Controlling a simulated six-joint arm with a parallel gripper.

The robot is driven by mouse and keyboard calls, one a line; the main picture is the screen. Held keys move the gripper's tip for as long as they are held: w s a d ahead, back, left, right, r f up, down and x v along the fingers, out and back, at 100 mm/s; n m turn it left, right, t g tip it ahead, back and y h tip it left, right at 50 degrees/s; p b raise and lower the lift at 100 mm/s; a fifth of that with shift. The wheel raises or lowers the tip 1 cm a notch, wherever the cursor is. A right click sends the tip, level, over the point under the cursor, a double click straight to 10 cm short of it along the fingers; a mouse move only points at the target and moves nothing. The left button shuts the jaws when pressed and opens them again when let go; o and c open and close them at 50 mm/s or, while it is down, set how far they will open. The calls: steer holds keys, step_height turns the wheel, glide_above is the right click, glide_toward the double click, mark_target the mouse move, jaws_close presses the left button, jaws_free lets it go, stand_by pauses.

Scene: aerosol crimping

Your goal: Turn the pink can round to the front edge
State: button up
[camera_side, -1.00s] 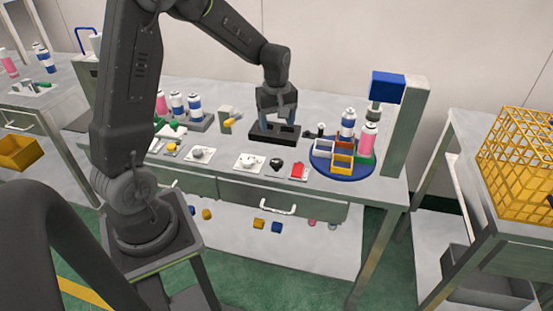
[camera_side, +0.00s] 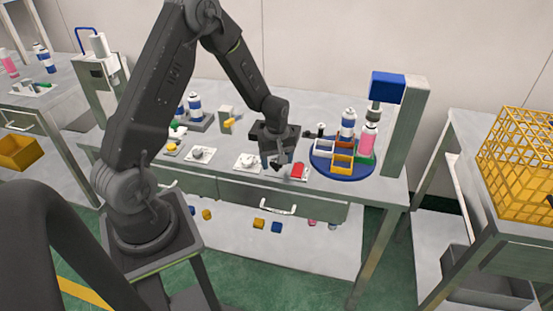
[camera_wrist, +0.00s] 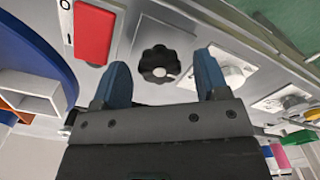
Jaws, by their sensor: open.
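The pink can (camera_side: 367,140) stands upright at the back right of a round blue turntable (camera_side: 343,173) in the side view. My gripper (camera_side: 278,164) is left of the turntable, low over the bench's front panels, apart from the can. In the wrist view my gripper (camera_wrist: 162,64) is open, its two blue fingers either side of a black knob (camera_wrist: 158,63); I cannot tell whether they touch it. The turntable's blue edge (camera_wrist: 38,38) shows at the wrist view's left.
A white-and-blue can (camera_side: 348,123) and small open bins (camera_side: 343,163) share the turntable. A red switch (camera_side: 298,171) lies between my gripper and the turntable. A press post (camera_side: 408,130) with a blue head stands just right of the turntable.

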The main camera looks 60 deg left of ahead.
steer(key=c, duration=0.9)
steer(key=shift+c, duration=0.2)
steer(key=shift+m, duration=0.3)
steer(key=m, duration=0.8)
steer(key=shift+m, duration=0.4)
steer(key=m, duration=0.4)
steer(key=shift+m, duration=2.1)
